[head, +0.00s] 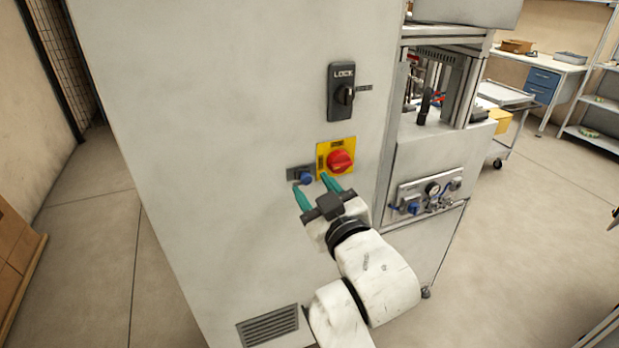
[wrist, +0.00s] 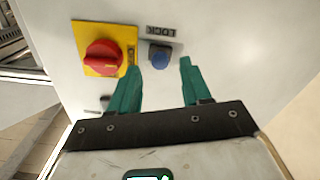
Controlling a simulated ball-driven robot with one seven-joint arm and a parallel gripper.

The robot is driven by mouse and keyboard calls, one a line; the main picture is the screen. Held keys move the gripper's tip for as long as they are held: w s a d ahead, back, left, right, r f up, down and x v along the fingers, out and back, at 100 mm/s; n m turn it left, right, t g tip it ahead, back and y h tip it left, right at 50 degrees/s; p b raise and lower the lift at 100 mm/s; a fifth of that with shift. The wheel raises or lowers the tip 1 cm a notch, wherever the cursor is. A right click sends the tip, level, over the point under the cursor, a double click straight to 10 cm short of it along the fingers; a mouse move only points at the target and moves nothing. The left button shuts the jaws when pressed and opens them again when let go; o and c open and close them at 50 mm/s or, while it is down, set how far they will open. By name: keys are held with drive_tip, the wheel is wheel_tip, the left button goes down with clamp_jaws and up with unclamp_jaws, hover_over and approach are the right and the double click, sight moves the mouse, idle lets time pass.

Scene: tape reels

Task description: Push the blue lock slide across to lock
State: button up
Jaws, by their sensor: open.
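The blue lock slide (head: 306,178) is a small rounded knob on a grey plate (head: 294,173), on the pale cabinet front. It sits just left of the yellow plate with the red rotary switch (head: 341,161). In the wrist view, the blue slide (wrist: 159,53) shows below a label reading LOCK (wrist: 161,31). My gripper (head: 314,186) is open and empty, with green fingers pointing at the panel. In the wrist view, its fingertips (wrist: 160,64) lie on either side of the slide's position, below it in the picture. I cannot tell whether either finger touches it.
The red switch on its yellow plate (wrist: 78,35) is close beside one finger. A black handle marked LOCK (head: 342,92) is higher on the cabinet (head: 200,150). A machine with gauges (head: 432,189) stands to the right. The cabinet front left of the slide is bare.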

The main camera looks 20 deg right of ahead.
sight(304, 176)
drive_tip(key=shift+w, duration=1.45)
clamp_jaws()
